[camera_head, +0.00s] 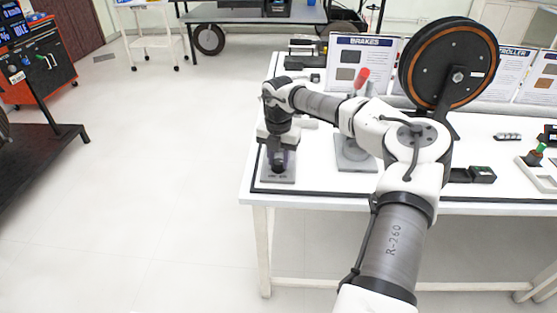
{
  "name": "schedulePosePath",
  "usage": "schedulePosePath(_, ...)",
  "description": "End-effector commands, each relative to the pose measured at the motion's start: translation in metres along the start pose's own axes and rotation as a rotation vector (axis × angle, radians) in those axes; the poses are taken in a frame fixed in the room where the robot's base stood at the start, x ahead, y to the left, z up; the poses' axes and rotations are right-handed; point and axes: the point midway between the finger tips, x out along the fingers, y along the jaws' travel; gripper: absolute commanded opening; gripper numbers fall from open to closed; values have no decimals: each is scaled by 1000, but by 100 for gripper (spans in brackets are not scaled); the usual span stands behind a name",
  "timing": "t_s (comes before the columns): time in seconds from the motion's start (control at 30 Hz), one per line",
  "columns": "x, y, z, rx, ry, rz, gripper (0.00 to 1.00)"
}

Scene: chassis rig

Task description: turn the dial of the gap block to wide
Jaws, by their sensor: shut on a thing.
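My gripper (281,163) points down at the left end of the white table. It is shut on a small dark part, which I take to be the dial of the gap block. The gap block's grey base plate (278,178) lies flat on the table under my gripper, with small dark marks along its front edge. My fingers and wrist hide most of the dial, so its setting cannot be read.
The white table (340,188) has a dark edge strip. A grey stand with a red-handled lever (362,76) is right of my gripper, partly behind my arm. A large black wheel (448,64), a BRAKES board (352,62) and a joystick box (538,165) stand farther right.

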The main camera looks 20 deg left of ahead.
Motion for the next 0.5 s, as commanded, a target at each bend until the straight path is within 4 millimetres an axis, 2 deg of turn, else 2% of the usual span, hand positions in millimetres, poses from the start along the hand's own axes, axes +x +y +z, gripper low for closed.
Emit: schedulePosePath(0.5,0,0,0,487,-1,-1,7)
